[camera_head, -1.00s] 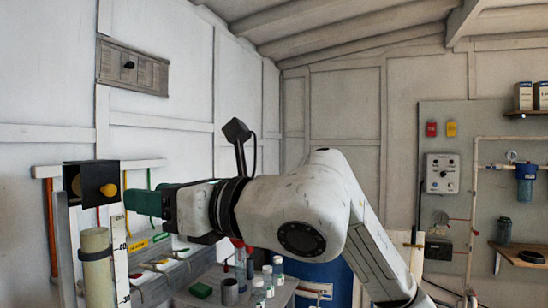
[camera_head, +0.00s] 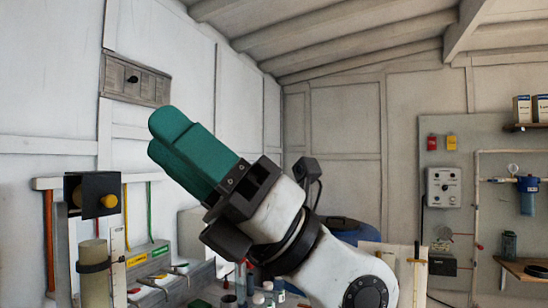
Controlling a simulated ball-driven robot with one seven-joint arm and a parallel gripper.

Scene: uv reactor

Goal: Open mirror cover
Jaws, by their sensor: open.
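A grey wooden slatted panel (camera_head: 119,76) with a small dark knob (camera_head: 133,79) is on the white wall at the upper left. It looks closed, and I cannot tell for sure that it is the mirror cover. A black box (camera_head: 75,196) with a yellow knob (camera_head: 109,201) stands lower down at the left, above a pale cylinder (camera_head: 93,254). My gripper (camera_head: 170,137) has green fingers, is open and empty, and points up and left. Its tips are right of and below the wooden panel in the picture. The fingers overlap in this view, so the gap between them is hidden.
A grey bench unit (camera_head: 158,262) with coloured labels is below my gripper at the left. Small bottles (camera_head: 268,290) and a blue drum (camera_head: 345,228) are partly behind my arm. A control box (camera_head: 443,187) and pipes are on the right wall. The air around the panel is clear.

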